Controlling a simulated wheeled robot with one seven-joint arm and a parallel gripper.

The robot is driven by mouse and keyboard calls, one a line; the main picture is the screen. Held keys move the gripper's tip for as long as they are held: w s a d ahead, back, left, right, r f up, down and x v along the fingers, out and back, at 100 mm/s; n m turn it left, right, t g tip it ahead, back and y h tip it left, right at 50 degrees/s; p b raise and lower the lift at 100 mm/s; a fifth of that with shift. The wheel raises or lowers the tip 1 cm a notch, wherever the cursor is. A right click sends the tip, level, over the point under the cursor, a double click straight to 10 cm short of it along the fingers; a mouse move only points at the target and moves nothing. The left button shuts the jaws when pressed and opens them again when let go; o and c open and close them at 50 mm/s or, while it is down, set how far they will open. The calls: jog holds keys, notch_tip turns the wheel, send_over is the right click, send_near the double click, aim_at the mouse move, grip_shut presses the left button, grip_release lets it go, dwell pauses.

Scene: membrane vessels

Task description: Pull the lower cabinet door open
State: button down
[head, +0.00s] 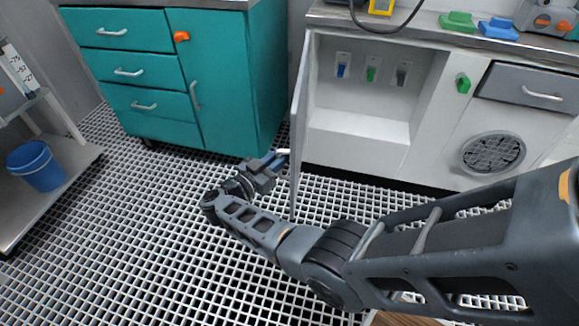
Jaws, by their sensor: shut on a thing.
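The lower cabinet door (302,110) is a pale grey panel. It stands open, seen nearly edge-on, at the left side of the white cabinet (358,150). The cabinet's inside shows, with blue, green and grey switches (372,70) on its back wall. My gripper (277,158) is at the left face of the door, low down, shut on the white door handle (284,152). The fingers hide part of the handle. My arm reaches in from the lower right.
A teal drawer cabinet (225,85) stands close to the left of the open door. A blue bucket (38,165) sits on a grey shelf at far left. A round vent (493,152) and grey drawer (530,88) are at right.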

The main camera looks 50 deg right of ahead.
jog(key=shift+w+d+r, duration=0.1)
jog(key=shift+w+d, duration=0.05)
jog(key=shift+w, duration=0.45)
jog(key=c, duration=1.2)
grip_release()
jog(key=shift+c, duration=0.2)
jog(key=a, duration=0.7)
jog(key=shift+w+a, duration=0.25)
jog(key=shift+a, duration=0.15)
